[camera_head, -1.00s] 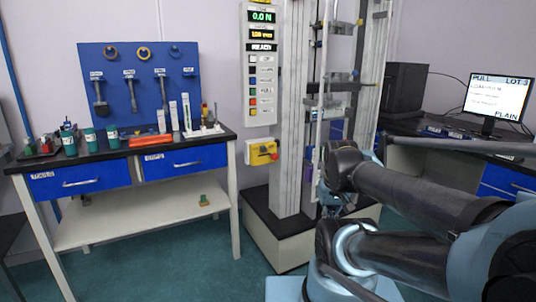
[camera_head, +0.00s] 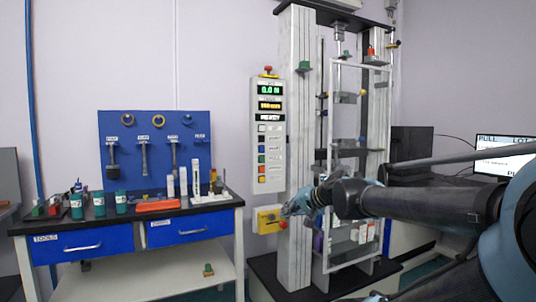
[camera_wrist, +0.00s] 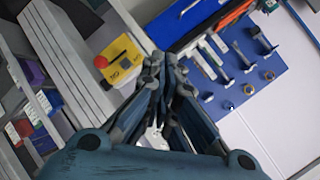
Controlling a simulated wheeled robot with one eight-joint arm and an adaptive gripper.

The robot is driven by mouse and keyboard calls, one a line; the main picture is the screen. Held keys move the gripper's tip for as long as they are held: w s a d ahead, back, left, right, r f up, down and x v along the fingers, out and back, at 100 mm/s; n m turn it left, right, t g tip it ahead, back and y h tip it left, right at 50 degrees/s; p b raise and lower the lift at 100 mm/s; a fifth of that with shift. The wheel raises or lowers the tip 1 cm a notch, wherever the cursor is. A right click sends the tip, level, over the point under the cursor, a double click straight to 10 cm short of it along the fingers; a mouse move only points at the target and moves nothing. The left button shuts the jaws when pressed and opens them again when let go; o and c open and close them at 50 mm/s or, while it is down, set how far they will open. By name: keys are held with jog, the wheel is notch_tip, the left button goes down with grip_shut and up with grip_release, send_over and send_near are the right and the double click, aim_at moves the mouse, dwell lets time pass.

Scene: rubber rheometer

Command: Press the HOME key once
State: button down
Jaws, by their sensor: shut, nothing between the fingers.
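The control panel (camera_head: 254,150) is a tall pale box on the left side of the testing machine's frame. It has lit readouts on top and a column of small coloured keys (camera_head: 262,152) below. The key labels are too small to read, so I cannot tell which one is HOME. My gripper (camera_head: 287,211) is below the panel, close to the yellow box in the picture. In the wrist view my gripper (camera_wrist: 163,62) has its fingers together and holds nothing. The panel keys are not clearly visible in the wrist view.
A yellow box (camera_head: 266,218) with a red knob (camera_head: 283,225) sits below the panel. The testing machine's column (camera_head: 299,120) and clear guard frame stand right of it. A tool bench (camera_head: 190,212) with a blue pegboard (camera_head: 155,125) is at the left.

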aim_at(264, 149)
jog(key=w+r+m+t, duration=0.3)
jog(key=w+r+m, duration=0.2)
jog(key=r, duration=0.4)
jog(key=w+a+r+m+t, duration=0.1)
jog(key=w+r+m+t, duration=0.3)
jog(key=w+r, duration=0.4)
jog(key=shift+r+m, duration=0.4)
jog(key=shift+r, duration=0.1)
jog(key=shift+w, duration=0.1)
jog(key=shift+w, duration=0.1)
jog(key=shift+x, duration=6.9)
